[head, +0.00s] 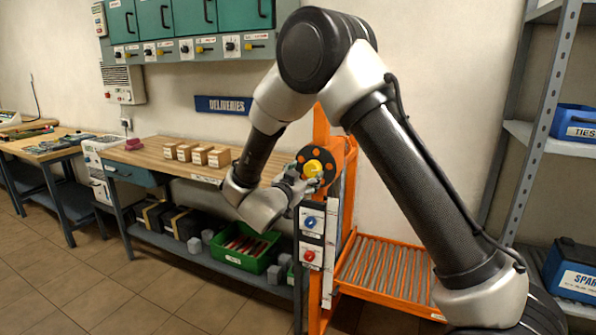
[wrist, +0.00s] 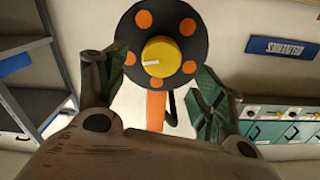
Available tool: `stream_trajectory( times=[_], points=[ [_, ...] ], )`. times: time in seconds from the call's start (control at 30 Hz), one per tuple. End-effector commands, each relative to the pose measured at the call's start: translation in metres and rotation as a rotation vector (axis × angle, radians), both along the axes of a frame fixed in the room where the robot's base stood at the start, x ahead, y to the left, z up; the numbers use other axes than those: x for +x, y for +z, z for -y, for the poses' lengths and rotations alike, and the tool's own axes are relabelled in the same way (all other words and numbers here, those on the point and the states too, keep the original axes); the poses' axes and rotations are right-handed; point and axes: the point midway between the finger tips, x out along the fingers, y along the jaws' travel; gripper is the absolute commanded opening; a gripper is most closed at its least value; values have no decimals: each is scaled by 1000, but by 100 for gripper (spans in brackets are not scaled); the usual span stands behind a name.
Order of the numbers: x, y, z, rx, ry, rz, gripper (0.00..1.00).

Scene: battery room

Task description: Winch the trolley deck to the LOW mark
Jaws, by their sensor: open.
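The orange trolley (head: 322,285) stands right of the bench with its roller deck (head: 385,265) low down. On its post is a black winch disc (head: 328,150) with orange dots and a yellow knob (head: 313,168) in the middle. My gripper (head: 306,181) is at the knob, fingers spread. In the wrist view, my gripper (wrist: 153,78) is open, with the yellow knob (wrist: 162,57) showing between and beyond the fingertips; a white line marks the knob. I cannot tell whether a finger touches it. A pale strip (head: 334,240) runs down the post; no LOW mark is readable.
Below the disc are a blue knob (head: 310,221) and a red knob (head: 308,255) on white plates. A bench (head: 150,155) with small boxes stands left, a green crate (head: 240,262) under it. Grey shelving (head: 530,140) stands right. Floor at front left is clear.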

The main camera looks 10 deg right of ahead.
Motion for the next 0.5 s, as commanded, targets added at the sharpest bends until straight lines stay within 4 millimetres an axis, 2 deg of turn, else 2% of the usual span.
stream_trajectory(
  times=[0.3, 0.5],
  points=[
    [42, 0, 30, -1, -1, -1, 68],
    [51, 0, 37, -2, 0, -2, 68]
  ],
)
